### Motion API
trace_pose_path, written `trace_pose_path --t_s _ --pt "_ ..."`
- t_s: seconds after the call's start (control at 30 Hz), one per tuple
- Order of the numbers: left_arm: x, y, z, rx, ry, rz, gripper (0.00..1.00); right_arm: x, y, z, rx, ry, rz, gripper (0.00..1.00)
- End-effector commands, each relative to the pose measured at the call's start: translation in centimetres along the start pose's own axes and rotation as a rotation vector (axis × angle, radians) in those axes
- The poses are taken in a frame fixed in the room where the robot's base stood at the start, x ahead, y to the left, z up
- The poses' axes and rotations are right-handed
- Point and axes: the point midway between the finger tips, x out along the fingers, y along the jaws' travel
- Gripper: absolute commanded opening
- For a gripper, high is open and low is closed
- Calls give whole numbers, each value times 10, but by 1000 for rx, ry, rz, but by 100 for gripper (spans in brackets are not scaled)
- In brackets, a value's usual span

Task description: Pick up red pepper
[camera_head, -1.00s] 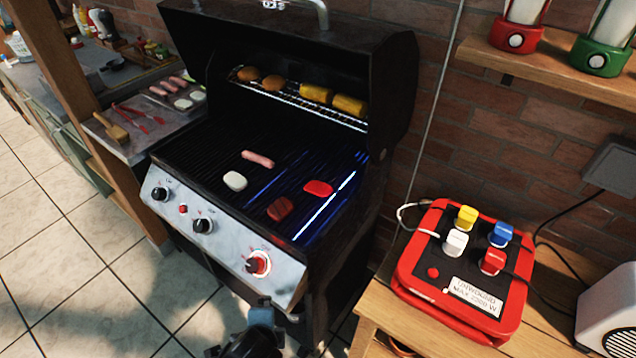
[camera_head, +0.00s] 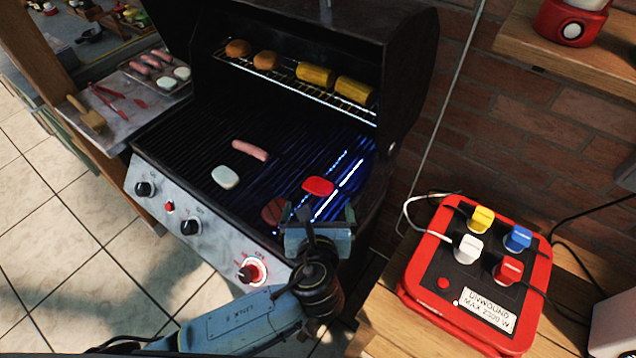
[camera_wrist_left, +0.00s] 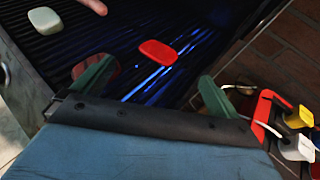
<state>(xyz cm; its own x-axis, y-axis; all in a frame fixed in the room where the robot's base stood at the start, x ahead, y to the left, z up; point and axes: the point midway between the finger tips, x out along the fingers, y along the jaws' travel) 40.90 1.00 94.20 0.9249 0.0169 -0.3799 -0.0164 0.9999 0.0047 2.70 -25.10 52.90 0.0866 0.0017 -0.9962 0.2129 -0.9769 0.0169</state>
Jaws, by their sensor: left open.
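The red pepper (camera_head: 318,186) is a flat, bright red piece lying on the right part of the grill grate. In the left wrist view the red pepper (camera_wrist_left: 157,51) lies ahead of the fingers, roughly between their lines and apart from them. My left gripper (camera_head: 318,222) is over the front right of the grill, just nearer than the pepper. In the left wrist view its two green fingers (camera_wrist_left: 152,84) are spread wide with nothing between them. A dark red patty (camera_head: 273,211) lies to the left of the pepper, partly hidden by the gripper. My right gripper is not in view.
A sausage (camera_head: 250,150) and a white piece (camera_head: 225,177) lie further left on the grate (camera_head: 190,140). The raised lid (camera_head: 408,75) and a rack with corn (camera_head: 322,77) stand behind. A red power box (camera_head: 532,330) sits on the wooden table at right.

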Motion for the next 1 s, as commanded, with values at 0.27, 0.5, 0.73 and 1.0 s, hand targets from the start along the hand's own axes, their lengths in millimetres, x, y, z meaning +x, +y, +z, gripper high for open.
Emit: trace_pose_path --t_s 0.27,0.5,0.73,1.0 --pt "40 0 -1 -3 1 1 99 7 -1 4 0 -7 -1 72" --pt "64 1 -2 -5 1 3 99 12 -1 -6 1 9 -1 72" --pt "92 1 -4 -4 2 1 99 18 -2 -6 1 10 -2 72" --pt "94 1 -3 -6 3 0 99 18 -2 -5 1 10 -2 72"
